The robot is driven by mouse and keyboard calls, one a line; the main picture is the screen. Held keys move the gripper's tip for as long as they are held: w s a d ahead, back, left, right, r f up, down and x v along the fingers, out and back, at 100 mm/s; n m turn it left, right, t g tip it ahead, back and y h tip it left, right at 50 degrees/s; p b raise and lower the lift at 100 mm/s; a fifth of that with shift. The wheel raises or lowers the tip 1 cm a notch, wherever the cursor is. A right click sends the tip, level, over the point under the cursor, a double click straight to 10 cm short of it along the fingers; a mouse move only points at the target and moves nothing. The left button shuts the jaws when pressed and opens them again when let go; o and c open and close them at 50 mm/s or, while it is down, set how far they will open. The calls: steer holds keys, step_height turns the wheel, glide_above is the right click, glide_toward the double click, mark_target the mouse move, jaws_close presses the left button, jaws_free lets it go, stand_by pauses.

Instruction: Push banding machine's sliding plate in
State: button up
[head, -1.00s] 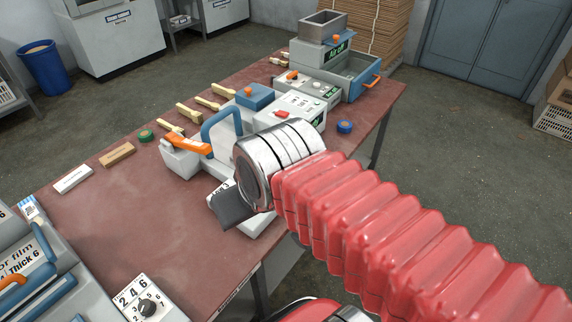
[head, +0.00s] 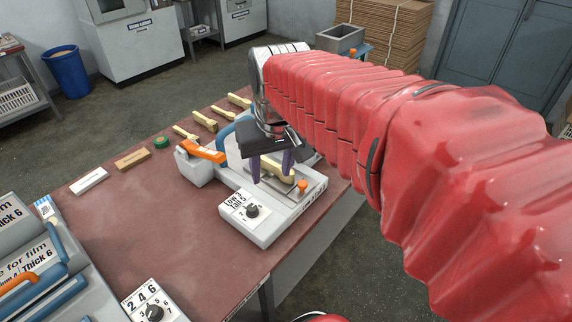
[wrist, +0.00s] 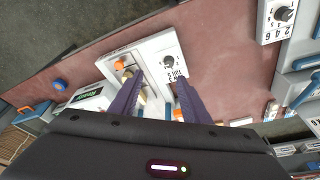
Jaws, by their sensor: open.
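The machine (head: 196,168) in the middle of the table is grey-white, with an orange lever (head: 205,151), a blue arched handle and a dial (head: 252,211) marked Low 3, Tall 5. A metal sliding plate (head: 283,190) with an orange knob (head: 302,186) sits at its right side; a pale wooden piece (head: 277,172) lies over it. My gripper (head: 271,172) points down over this part, its purple fingers apart and empty. My arm hides the machine's far right side.
Another machine with a dial (head: 153,312) stands at the front left. The red tabletop (head: 150,215) between is clear.

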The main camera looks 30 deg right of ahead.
steer(key=w+d+f+m+g, duration=0.2)
steer(key=w+d, duration=0.4)
steer(key=d, duration=0.2)
steer(key=m+g, duration=0.1)
glide_above(303, 183)
step_height(303, 183, down, 4)
steer(key=shift+r+y, duration=0.2)
steer(key=shift+y, duration=0.1)
step_height(303, 183, down, 14)
steer(key=shift+r, duration=0.1)
jaws_close()
stand_by(0.6)
